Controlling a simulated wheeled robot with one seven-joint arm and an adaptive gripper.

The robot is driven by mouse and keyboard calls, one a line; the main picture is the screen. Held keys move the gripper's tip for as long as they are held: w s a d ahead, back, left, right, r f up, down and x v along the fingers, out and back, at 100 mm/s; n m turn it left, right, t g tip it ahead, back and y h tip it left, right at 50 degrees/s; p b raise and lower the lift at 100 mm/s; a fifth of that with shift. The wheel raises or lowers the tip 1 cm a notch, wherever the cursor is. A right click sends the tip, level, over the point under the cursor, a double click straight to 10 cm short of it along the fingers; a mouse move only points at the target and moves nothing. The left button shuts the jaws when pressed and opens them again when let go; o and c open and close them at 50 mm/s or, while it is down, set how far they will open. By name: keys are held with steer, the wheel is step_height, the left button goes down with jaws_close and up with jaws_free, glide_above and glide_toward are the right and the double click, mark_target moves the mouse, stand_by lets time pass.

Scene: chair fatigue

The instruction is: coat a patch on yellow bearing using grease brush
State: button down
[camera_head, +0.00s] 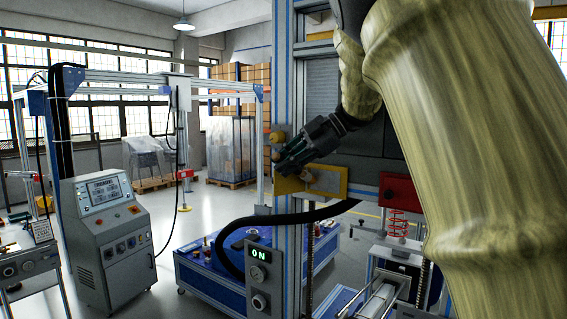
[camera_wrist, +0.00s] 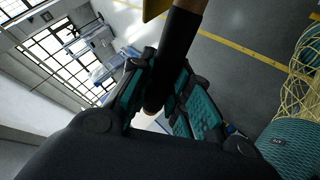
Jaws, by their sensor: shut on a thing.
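My gripper (camera_head: 292,155) is in the upper middle of the head view, in front of the blue-framed column. In the wrist view its teal-padded fingers (camera_wrist: 158,88) are closed around a dark, stick-like handle with a brown part, which I take as the grease brush (camera_wrist: 181,45). Its far end runs out of the top of that view. A yellow block-like part (camera_head: 331,181), likely the yellow bearing, sits on the column just below the fingers. A yellow edge (camera_wrist: 154,9) shows at the top of the wrist view. I cannot tell whether brush and bearing touch.
A control cabinet (camera_head: 110,243) stands at left. A blue platform (camera_head: 205,282) is on the floor behind the column. A black hose (camera_head: 225,245) loops below the bearing. A red block with a spring (camera_head: 397,190) is right of it. My arm hides much of the right side.

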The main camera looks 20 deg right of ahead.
steer(key=s+d, duration=0.4)
steer(key=s, duration=0.3)
steer(key=shift+d+r, duration=0.3)
steer(key=shift+r, duration=0.05)
stand_by(0.4)
